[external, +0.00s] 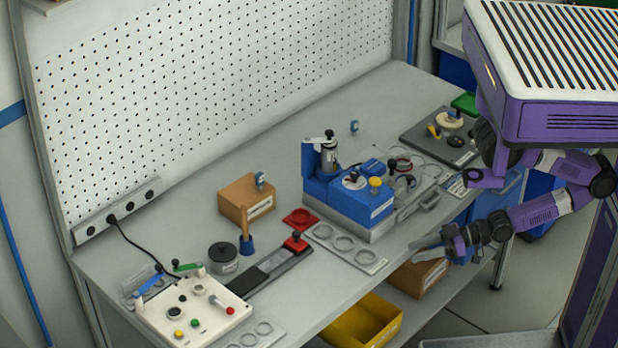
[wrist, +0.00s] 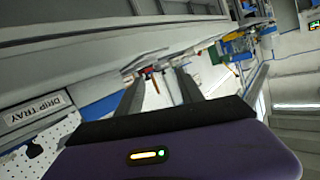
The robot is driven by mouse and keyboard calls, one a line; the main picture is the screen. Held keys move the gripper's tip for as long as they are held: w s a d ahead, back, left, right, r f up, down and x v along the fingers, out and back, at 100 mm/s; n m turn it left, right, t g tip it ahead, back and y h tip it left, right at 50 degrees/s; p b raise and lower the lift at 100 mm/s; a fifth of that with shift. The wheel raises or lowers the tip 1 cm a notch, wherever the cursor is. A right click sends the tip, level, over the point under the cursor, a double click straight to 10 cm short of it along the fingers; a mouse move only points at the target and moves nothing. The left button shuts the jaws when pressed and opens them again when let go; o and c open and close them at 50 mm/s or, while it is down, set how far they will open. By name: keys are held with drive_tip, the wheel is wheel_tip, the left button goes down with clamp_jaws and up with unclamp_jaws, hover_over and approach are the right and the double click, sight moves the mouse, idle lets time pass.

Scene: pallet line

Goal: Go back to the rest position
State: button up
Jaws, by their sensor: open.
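My gripper (external: 428,246) is in front of the workbench's front edge, on the right side of the external view, with its fingers pointing left. In the wrist view, its two grey fingers (wrist: 160,78) stand apart with nothing seen held between them. My arm is purple and bent, reaching from the right side of the external view. The gripper is close to the front of the blue machine (external: 360,205) on the bench, but I cannot tell the exact gap.
The grey workbench (external: 165,225) carries a white control box (external: 205,325), a cardboard box (external: 240,197), a ring plate (external: 345,248) and a dark board (external: 425,138). A yellow bin (external: 365,322) and a brown box (external: 418,275) sit below the bench top. Floor shows at the lower right.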

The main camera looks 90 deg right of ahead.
wheel_tip(320, 180, up, 15)
drive_tip(key=s+d+n+p, duration=0.1)
drive_tip(key=s+p, duration=0.1)
drive_tip(key=p, duration=1.1)
drive_tip(key=shift+h, duration=0.4)
wheel_tip(320, 180, down, 4)
drive_tip(key=b, duration=0.4)
drive_tip(key=shift+f+b, duration=0.15)
drive_tip(key=shift+b, duration=0.15)
